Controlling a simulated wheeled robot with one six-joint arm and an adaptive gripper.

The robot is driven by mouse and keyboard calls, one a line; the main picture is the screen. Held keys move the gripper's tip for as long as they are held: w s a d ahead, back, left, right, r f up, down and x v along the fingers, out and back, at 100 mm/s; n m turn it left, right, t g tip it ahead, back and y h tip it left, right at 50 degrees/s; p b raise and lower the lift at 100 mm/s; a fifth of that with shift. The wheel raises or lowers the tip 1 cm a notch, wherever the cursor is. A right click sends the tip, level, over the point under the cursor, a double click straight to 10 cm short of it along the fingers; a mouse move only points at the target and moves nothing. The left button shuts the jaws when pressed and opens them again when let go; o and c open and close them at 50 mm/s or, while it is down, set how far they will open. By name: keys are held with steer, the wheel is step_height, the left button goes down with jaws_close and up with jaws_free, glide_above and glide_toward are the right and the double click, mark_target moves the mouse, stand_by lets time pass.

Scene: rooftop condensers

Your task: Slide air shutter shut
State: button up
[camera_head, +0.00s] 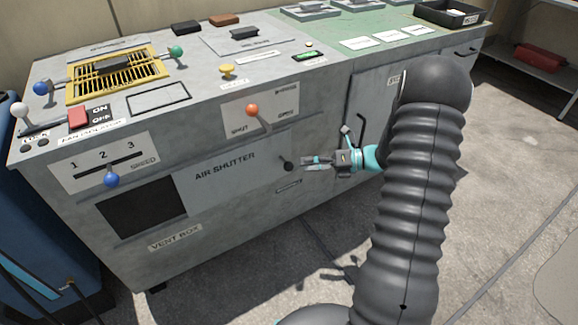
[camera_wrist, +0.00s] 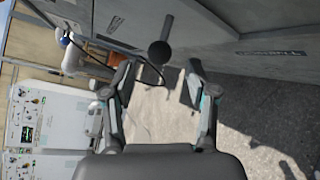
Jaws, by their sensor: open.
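The air shutter (camera_head: 232,172) is a grey panel on the front of the vent box cabinet. A dark opening (camera_head: 142,207) shows to its left. A black round knob (camera_head: 287,164) stands out near the shutter's right end. My gripper (camera_head: 306,162) is open just right of the knob in the head view, with its fingers toward the cabinet front. In the wrist view the knob (camera_wrist: 159,53) is just ahead of the gap between my two open fingertips (camera_wrist: 155,84). The fingers look apart from the knob, and nothing is held.
Above the shutter is an orange-knobbed lever (camera_head: 252,110); a blue speed knob (camera_head: 111,181) is at the left. The top holds a yellow grille (camera_head: 117,73) and a black tray (camera_head: 450,14). A blue object (camera_head: 45,235) stands left. The floor (camera_head: 505,170) at right is clear.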

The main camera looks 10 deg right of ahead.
mark_target(289, 165)
steer(key=x, duration=0.6)
steer(key=shift+w+a+f, duration=0.1)
steer(key=shift+a, duration=0.05)
jaws_close()
